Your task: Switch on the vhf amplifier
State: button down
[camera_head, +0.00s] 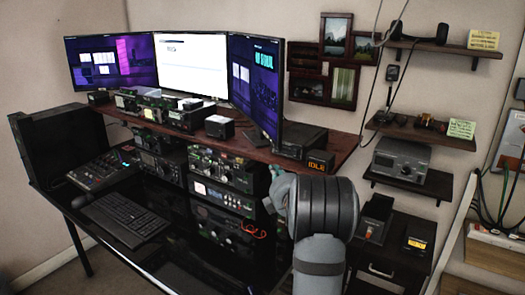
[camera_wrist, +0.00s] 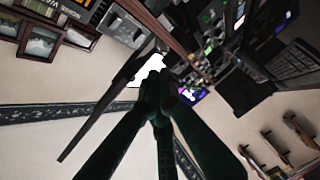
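I cannot tell which unit is the VHF amplifier, as the labels are too small to read. A stack of radio units stands under the desk shelf in the head view: a dark green-lit unit (camera_head: 220,168), a lighter panel unit (camera_head: 222,197) and a black unit with dials (camera_head: 228,228). My gripper (camera_head: 278,188) is just right of this stack, partly hidden by my arm, and I cannot tell whether it touches anything. In the wrist view the fingertips of my gripper (camera_wrist: 163,85) come together with nothing visible between them.
A wooden shelf (camera_head: 345,148) above the stack carries monitors (camera_head: 192,68) and a small box reading IDLE (camera_head: 320,162). A keyboard (camera_head: 125,216) and a mixer panel (camera_head: 103,170) lie on the desk at left. A grey device (camera_head: 400,160) sits on a wall shelf at right.

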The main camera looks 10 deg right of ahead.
jog(key=shift+s+d+r, duration=0.1)
jog(key=shift+s+d, duration=0.1)
jog(key=shift+w, duration=0.1)
jog(key=w+d+f+p, duration=0.1)
jog(key=w+p, duration=0.6)
jog(key=w, duration=0.6)
jog(key=shift+d+f, duration=0.2)
jog(key=shift+d, duration=0.1)
jog(key=shift+f, duration=0.1)
